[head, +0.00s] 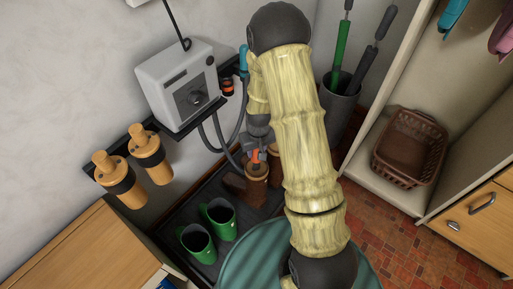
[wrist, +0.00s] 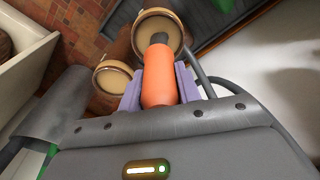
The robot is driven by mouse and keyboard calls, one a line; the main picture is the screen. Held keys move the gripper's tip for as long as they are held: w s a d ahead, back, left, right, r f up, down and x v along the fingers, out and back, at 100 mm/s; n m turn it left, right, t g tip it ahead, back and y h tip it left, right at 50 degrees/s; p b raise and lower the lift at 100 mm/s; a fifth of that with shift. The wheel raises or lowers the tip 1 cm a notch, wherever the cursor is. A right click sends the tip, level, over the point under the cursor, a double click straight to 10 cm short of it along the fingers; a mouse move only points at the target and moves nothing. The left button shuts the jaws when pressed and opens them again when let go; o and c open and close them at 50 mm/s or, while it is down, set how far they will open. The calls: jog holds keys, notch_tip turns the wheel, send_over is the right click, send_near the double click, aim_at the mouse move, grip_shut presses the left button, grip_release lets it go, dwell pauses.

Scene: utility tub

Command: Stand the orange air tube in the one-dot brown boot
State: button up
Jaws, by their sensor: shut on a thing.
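My gripper (wrist: 158,92) is shut on the orange air tube (wrist: 158,75), which sits between its pale purple fingers. The tube's dark end points into the round opening of one brown boot (wrist: 136,27); I cannot tell whether it is inside or just above. A second brown boot (wrist: 101,85) opens beside it, to the lower left in the wrist view. In the head view the tube (head: 256,155) shows as a bit of orange over a brown boot (head: 238,186) on the dark tray. My arm hides much of the other boot. No dots are readable on either.
Two green boots (head: 194,243) (head: 218,217) stand on the dark tray (head: 175,221). A grey wall unit (head: 172,85) with hoses hangs behind. A grey bin (head: 340,105) with green and dark handles stands behind my arm. A brown basket (head: 410,150) is at right.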

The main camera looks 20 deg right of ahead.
jog(key=shift+f+b, duration=1)
jog(key=shift+f, duration=0.9)
jog(key=o, duration=1.1)
jog(key=r+p, duration=0.2)
jog(key=r, duration=0.3)
jog(key=s+r+p, duration=0.1)
jog(key=r+p, duration=0.1)
jog(key=r, duration=0.4)
jog(key=s+r+p, duration=0.1)
jog(key=r+p, duration=0.1)
jog(key=r, duration=0.4)
jog(key=shift+d+r+p, duration=0.1)
jog(key=shift+r+p, duration=0.05)
jog(key=shift+p, duration=0.2)
jog(key=shift+r, duration=0.1)
